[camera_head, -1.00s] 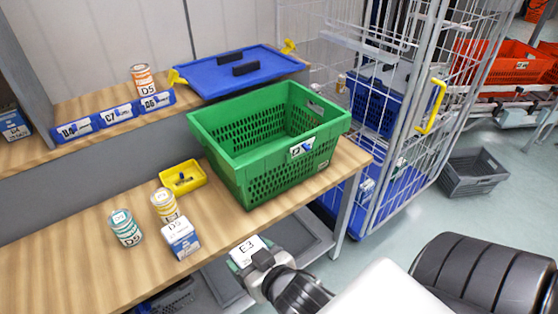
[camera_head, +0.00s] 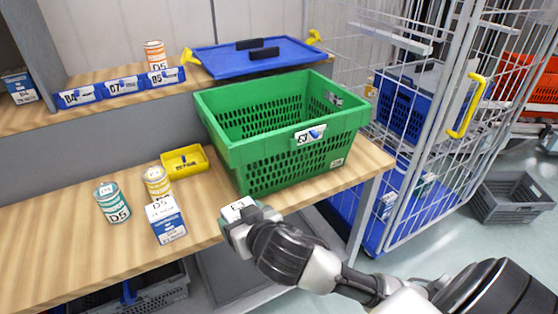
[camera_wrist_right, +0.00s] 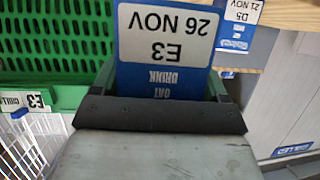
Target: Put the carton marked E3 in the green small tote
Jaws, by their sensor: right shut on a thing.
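The carton marked E3 (camera_head: 237,207) is blue and white, and my right gripper (camera_head: 241,222) is shut on it. In the right wrist view the carton (camera_wrist_right: 165,45) shows its E3, 26 NOV and OAT DRINK print upside down between the fingers. The green tote (camera_head: 240,150) stands on the wooden bench and its visible inside looks empty. The carton is at the bench's front edge, in front of the tote's left front corner and outside the tote. The tote's green wall (camera_wrist_right: 50,50) and its E3 label (camera_wrist_right: 38,100) show left in the wrist view. My left gripper is not in view.
A D5 carton (camera_head: 166,221), a teal can (camera_head: 112,202), a yellow-labelled can (camera_head: 157,183) and a yellow bin (camera_head: 185,160) stand left of the tote. A wire cage trolley (camera_head: 430,130) stands right. A blue lid (camera_head: 250,60) lies on the shelf behind.

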